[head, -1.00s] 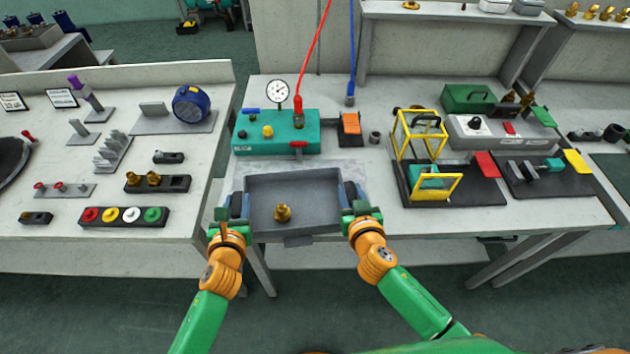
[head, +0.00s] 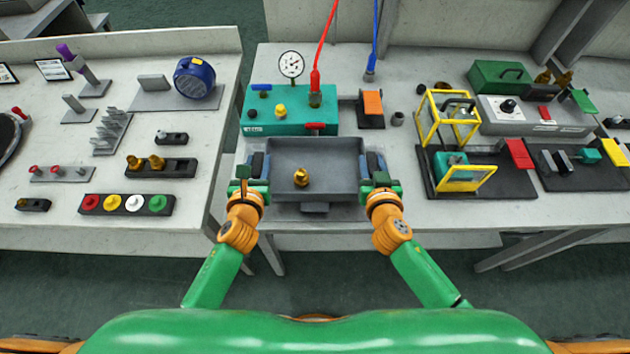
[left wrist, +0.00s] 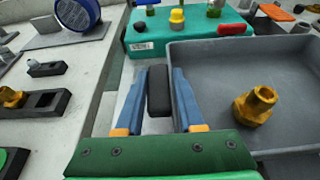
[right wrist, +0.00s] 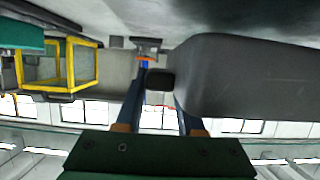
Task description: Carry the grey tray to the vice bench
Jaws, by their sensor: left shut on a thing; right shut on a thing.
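The grey tray (head: 330,150) is in the middle of the head view, at the front edge of the middle bench. A brass fitting (head: 301,177) stands inside it; it also shows in the left wrist view (left wrist: 254,105). My left gripper (head: 257,168) is shut on the dark handle (left wrist: 159,92) at the tray's left side. My right gripper (head: 373,167) is shut on the handle (right wrist: 160,80) at its right side. The tray looks level. Whether it touches the bench top is hard to tell. No vice is clearly identifiable in view.
A teal pump box (head: 290,112) with a gauge stands right behind the tray. A yellow-framed guard fixture (head: 455,170) is to the right. The left bench (head: 70,210) holds several parts, with a gap between the benches. Red and blue hoses (head: 322,45) hang behind.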

